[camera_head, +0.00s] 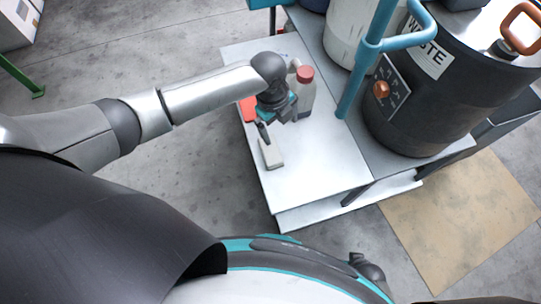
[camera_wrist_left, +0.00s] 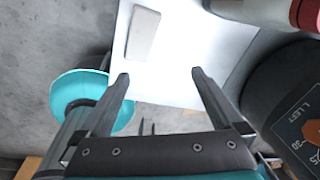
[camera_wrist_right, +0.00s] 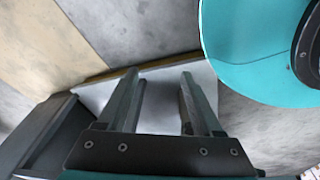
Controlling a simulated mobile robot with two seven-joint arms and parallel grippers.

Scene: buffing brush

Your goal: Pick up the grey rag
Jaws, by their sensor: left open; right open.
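A pale grey, flat rectangular piece that looks like the folded grey rag (camera_head: 272,153) lies on the white table top (camera_head: 322,160). It also shows in the left wrist view (camera_wrist_left: 143,33), beyond the fingertips. My left gripper (camera_head: 270,127) is above the table just behind the rag in the head view. In the left wrist view its fingers (camera_wrist_left: 160,73) are apart with nothing between them. My right gripper shows only in the right wrist view (camera_wrist_right: 160,73), open and empty.
A grey bottle with a red cap (camera_head: 305,88) stands right beside my left gripper. A red item (camera_head: 247,108) lies partly hidden under the arm. A dark waste drum (camera_head: 420,110) and a blue rail (camera_head: 362,65) bound the table's right. The table's front part is clear.

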